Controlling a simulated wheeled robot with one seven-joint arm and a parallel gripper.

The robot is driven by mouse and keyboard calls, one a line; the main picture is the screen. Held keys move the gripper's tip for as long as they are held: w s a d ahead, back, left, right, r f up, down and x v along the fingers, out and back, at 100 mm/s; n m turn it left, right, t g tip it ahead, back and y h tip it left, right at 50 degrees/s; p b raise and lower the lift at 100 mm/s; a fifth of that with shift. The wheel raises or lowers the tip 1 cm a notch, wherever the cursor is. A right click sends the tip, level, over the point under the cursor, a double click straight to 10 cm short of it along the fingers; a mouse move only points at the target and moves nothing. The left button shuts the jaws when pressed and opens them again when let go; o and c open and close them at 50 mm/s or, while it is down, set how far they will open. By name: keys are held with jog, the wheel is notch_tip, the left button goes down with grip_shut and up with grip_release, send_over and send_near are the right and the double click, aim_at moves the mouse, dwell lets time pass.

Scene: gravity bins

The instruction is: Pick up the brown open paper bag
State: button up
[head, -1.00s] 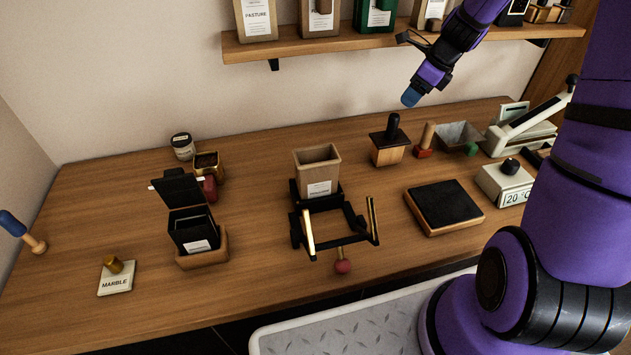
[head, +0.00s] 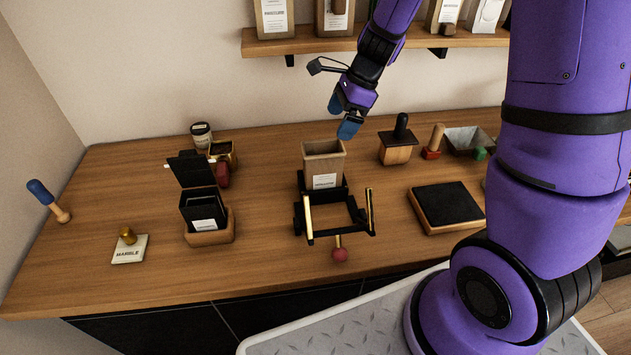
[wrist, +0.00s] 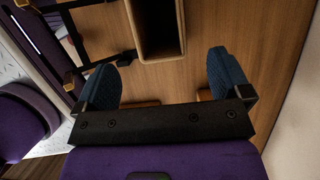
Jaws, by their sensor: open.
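The brown open paper bag (head: 324,164) stands upright on the wooden counter, its mouth open upward and a white label on its front. It sits at the back of a black stand with brass rails. In the wrist view the bag (wrist: 160,50) shows from above, its dark opening at the top centre. My gripper (head: 343,118) is open and empty, above and slightly behind the bag, not touching it. Its two blue fingertips show in the wrist view (wrist: 172,80), one on each side, with the bag beyond them.
The black stand (head: 338,216) with a red knob is in front of the bag. A wooden block with a black handle (head: 397,150) is to the right, a black box in a wooden tray (head: 199,209) to the left. The wall shelf (head: 300,42) hangs above.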

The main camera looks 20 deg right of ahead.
aim_at(320, 153)
jog(key=s+x, duration=0.1)
jog(key=x, duration=0.9)
jog(key=shift+w+a+f, duration=0.25)
jog(key=shift+w+a, duration=0.15)
jog(key=shift+a, duration=0.15)
jog(key=c, duration=1.3)
jog(key=shift+r, duration=0.15)
